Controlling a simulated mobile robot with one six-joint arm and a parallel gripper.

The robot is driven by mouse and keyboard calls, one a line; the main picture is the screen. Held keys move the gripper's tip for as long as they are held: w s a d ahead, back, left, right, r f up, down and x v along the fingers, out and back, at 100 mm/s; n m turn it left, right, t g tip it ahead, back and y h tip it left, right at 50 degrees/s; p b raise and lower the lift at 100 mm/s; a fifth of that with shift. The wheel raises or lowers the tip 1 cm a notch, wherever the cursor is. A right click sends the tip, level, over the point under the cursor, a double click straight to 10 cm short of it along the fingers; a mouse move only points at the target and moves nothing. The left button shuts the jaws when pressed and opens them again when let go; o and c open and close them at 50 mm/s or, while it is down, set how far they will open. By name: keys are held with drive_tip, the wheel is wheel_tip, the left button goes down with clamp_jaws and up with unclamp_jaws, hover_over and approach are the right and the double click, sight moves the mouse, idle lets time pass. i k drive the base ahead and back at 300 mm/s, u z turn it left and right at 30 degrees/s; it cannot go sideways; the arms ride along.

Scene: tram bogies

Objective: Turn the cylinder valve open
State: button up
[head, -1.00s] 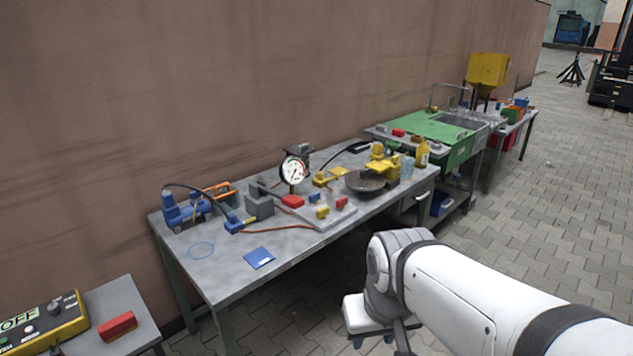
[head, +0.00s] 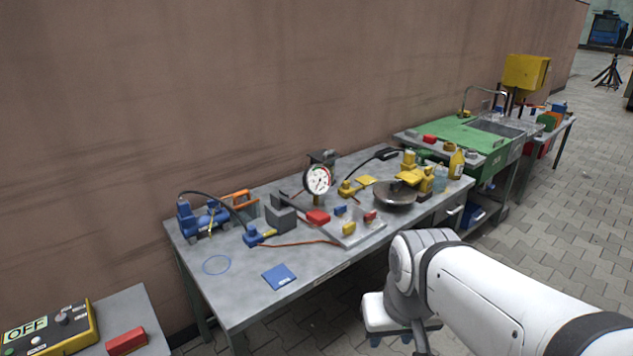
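I cannot make out for certain which item is the cylinder valve. On the grey workbench (head: 240,297) a blue fitting with a hose (head: 202,218) stands at the left end, near the wall. A white dial gauge (head: 318,180) stands in the middle. Yellow fittings (head: 411,174) stand at the right, behind a dark round pan (head: 394,195). My gripper (head: 398,338) is at the end of my white arm, low in front of the bench and apart from everything on it. Its fingers are mostly hidden, so its opening does not show.
A control box marked OFF (head: 48,330) and a red block (head: 127,341) are on a small table at lower left. A green-topped sink unit (head: 455,134) and a yellow hopper (head: 525,72) stand beyond the bench. The paved floor (head: 560,220) at right is clear.

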sight(338, 211)
drive_tip(key=i, duration=1.3)
drive_tip(key=z, duration=0.05)
